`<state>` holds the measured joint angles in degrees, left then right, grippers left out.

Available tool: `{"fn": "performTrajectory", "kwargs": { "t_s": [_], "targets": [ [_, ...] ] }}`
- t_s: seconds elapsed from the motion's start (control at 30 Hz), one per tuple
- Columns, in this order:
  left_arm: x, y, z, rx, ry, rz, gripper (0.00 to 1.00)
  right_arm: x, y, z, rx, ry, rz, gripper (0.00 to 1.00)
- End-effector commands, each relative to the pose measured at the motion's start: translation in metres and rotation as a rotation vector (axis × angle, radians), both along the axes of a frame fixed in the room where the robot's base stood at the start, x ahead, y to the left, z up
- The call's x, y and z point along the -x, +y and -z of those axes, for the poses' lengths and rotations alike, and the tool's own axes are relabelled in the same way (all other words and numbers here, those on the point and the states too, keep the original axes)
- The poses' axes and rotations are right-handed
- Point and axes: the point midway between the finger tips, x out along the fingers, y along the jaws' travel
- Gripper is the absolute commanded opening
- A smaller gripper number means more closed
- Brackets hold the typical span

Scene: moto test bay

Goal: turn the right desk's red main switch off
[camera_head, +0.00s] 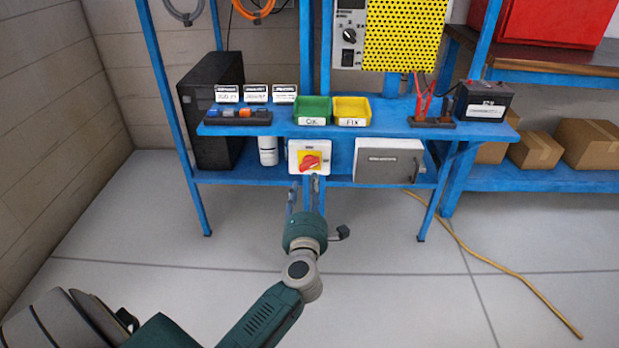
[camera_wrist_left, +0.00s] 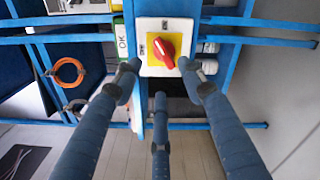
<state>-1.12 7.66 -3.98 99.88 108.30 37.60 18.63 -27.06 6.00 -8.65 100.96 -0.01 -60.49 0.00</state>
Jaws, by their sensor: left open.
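The red main switch is a red rotary knob on a yellow plate in a white box (camera_head: 301,148), mounted at the front of the blue desk (camera_head: 240,177), below the green and yellow bins. In the left wrist view the red knob (camera_wrist_left: 164,50) sits diagonally on its plate; its small labels are too small to read surely. My left gripper (camera_head: 306,182) is open and empty, just in front of and slightly below the switch box. In the left wrist view its fingertips (camera_wrist_left: 158,67) stand apart on either side of the knob's lower part; contact cannot be told. My right gripper is out of view.
A green bin (camera_head: 312,107) and a yellow bin (camera_head: 352,109) stand on the desk above the switch. A grey box (camera_head: 389,158) is on the lower shelf to the right. A yellow cable (camera_head: 500,268) lies on the floor at the right. Floor in front is otherwise clear.

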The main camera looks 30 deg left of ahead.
Motion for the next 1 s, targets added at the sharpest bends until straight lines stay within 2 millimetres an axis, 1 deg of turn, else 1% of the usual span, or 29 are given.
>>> {"fn": "performTrajectory", "kwargs": {
  "t_s": [0.17, 0.3, 0.5, 0.7, 0.93, 0.97, 1.0],
  "targets": [
    [-0.027, 0.018, 0.0, -0.006, 0.0, -0.002, 0.41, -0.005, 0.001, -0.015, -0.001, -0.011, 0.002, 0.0],
    [-0.051, 0.031, 0.0, -0.006, 0.001, 0.0, 0.41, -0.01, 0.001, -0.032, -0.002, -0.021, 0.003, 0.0],
    [-0.075, 0.046, 0.001, -0.006, 0.003, 0.001, 0.41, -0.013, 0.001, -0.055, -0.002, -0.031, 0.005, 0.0],
    [-0.084, 0.051, 0.0, -0.005, 0.003, 0.001, 0.41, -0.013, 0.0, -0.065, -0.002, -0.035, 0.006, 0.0],
    [-0.084, 0.051, 0.0, -0.006, 0.004, 0.001, 0.41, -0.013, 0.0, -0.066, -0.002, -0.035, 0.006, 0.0],
    [-0.084, 0.051, 0.0, -0.006, 0.004, 0.001, 0.37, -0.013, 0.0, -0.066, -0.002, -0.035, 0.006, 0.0],
    [-0.084, 0.051, 0.0, -0.006, 0.004, 0.001, 0.29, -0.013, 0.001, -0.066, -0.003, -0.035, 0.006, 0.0]
  ]
}}
